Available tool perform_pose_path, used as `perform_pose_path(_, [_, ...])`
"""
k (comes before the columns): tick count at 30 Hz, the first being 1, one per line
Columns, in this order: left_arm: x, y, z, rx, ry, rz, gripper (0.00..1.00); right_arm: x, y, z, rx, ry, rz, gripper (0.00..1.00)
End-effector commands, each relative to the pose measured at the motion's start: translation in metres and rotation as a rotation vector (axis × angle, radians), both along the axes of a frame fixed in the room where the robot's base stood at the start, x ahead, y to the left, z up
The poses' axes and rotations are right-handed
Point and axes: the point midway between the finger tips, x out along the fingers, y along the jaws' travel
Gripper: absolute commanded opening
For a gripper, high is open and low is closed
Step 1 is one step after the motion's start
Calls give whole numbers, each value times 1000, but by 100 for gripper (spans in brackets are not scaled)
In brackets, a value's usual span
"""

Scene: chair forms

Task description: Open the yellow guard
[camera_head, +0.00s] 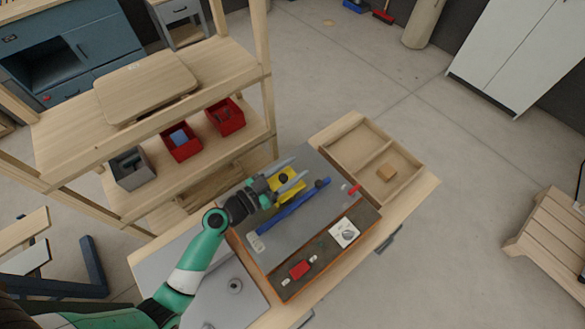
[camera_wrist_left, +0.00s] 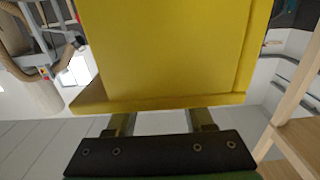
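The yellow guard (camera_head: 285,188) stands on the grey panel (camera_head: 309,176) of the workbench, partly covered by my left gripper. In the left wrist view the guard (camera_wrist_left: 170,50) is very close and fills the upper middle, hiding the fingertips. My left gripper (camera_head: 291,176) is at the guard, its two fingers spread apart with yellow showing between and beside them. I cannot tell whether the fingers touch it. My right gripper is not in view.
A blue bar (camera_head: 294,207) lies beside the guard. A control strip with a red switch (camera_head: 300,269) and white dial box (camera_head: 344,233) runs along the front. A wooden tray (camera_head: 349,139) holds a small block. A wooden shelf (camera_head: 222,75) with bins stands at the left.

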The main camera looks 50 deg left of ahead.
Motion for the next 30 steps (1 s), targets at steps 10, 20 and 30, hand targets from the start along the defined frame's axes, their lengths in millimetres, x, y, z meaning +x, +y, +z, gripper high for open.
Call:
perform_pose_path(10, [0,0,0,0,0,0,0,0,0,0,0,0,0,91])
perform_pose_path(20, [0,0,0,0,0,0,0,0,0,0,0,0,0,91])
perform_pose_path(30, [0,0,0,0,0,0,0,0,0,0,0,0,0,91])
